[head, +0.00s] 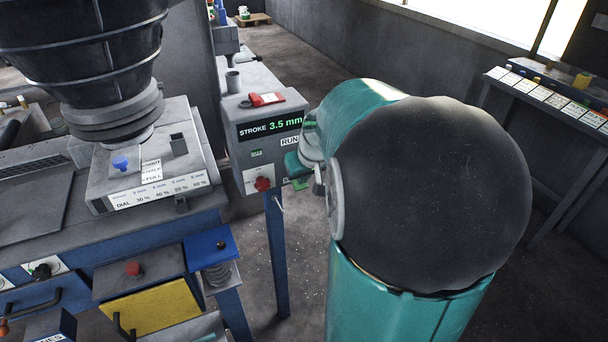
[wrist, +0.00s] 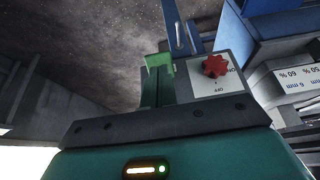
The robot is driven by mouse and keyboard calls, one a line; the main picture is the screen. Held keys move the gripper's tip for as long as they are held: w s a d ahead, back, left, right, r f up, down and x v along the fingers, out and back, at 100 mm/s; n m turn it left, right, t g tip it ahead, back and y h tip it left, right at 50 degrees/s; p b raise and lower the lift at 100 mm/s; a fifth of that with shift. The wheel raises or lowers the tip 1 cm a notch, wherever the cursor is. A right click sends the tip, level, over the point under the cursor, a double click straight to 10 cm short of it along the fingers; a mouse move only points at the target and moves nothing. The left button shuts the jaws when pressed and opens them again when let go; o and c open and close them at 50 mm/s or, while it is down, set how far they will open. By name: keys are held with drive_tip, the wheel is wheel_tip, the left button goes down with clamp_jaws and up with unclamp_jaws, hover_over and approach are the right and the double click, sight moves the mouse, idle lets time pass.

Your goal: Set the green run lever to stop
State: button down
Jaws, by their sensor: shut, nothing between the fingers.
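The control box (head: 262,112) stands on a blue post and shows "STROKE 3.5 mm" and a partly covered "RUN" label. A light green piece, seemingly the run lever (head: 300,183), shows low at the box's right side. It also shows in the wrist view (wrist: 159,60), right at my fingertips. My gripper (wrist: 158,78) is shut with its dark green fingers together; whether they touch the lever I cannot tell. In the head view my own arm hides most of the gripper (head: 296,164) and part of the box. The lever's pivot and exact setting are hidden.
A red star knob (head: 263,184) sits on the box's lower front, close beside the fingers in the wrist view (wrist: 215,66). A red tag (head: 266,99) and a grey cup (head: 233,82) are on top. The screen machine (head: 95,70) stands left; a sloped panel (head: 550,95) stands right.

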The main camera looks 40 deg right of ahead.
drive_tip(key=shift+r, duration=0.8)
drive_tip(key=shift+s+r, duration=0.1)
